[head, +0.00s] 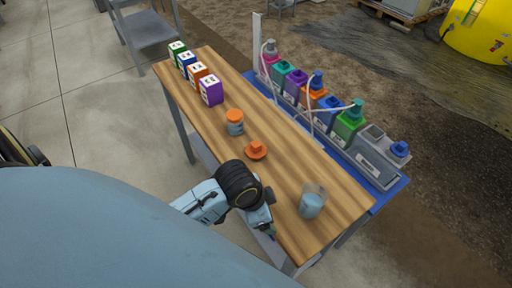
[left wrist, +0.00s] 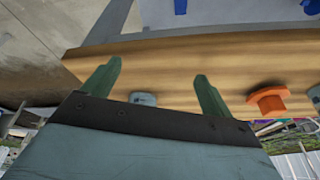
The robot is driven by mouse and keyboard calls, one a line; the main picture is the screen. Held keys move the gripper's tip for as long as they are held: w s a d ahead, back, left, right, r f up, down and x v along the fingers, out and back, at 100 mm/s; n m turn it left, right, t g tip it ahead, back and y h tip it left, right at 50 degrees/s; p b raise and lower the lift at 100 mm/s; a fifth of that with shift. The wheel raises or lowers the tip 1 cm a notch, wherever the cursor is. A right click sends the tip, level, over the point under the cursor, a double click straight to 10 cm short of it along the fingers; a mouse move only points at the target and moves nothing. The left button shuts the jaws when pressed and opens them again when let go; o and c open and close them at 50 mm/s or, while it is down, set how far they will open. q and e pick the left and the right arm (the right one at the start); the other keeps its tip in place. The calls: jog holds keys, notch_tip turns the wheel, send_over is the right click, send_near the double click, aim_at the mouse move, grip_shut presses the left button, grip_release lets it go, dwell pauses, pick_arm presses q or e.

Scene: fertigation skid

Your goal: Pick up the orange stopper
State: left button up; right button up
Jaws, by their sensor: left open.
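The orange stopper (head: 256,150) lies on the wooden table, a round flange with a raised block on top. It also shows in the left wrist view (left wrist: 268,101), right of my fingers. My left gripper (head: 270,228) is at the table's near left edge in the head view, nearer the camera than the stopper and apart from it. In the left wrist view its green fingers (left wrist: 156,90) are apart with nothing gripped. My right gripper is not in view.
A jar with an orange lid (head: 235,122) stands beyond the stopper. Several coloured boxes (head: 211,91) line the far end.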

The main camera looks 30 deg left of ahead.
pick_arm(q)
jog(key=w+r+m, duration=0.1)
jog(key=w, duration=0.1)
jog(key=w+d+r+m, duration=0.1)
jog(key=m, duration=0.1)
jog(key=shift+w+d+r+m, duration=0.15)
jog(key=shift+w+r+m, duration=0.15)
jog(key=shift+w, duration=0.05)
jog(key=w+r+m+g, duration=0.1)
jog(key=w+r+m, duration=0.2)
jog(key=w+m, duration=0.15)
jog(key=m+g+y, duration=0.2)
jog(key=m+y, duration=0.1)
jog(key=m, duration=0.3)
send_near(256, 144)
jog(key=shift+y, duration=0.3)
jog(key=f, duration=0.5)
jog(key=shift+w+d+f+b, duration=0.15)
jog(key=shift+w+b, duration=0.1)
jog(key=shift+b, duration=0.05)
jog(key=shift+s+a+f+b, duration=0.1)
jog(key=shift+a+f+b, duration=0.15)
jog(key=shift+f, duration=1.1)
jog(key=shift+a+f+b, duration=0.2)
jog(key=shift+a+f, duration=0.1)
jog(key=shift+f, duration=1.05)
jog(key=shift+c, duration=0.2)
jog(key=c, duration=1)
jog(key=shift+r, duration=0.15)
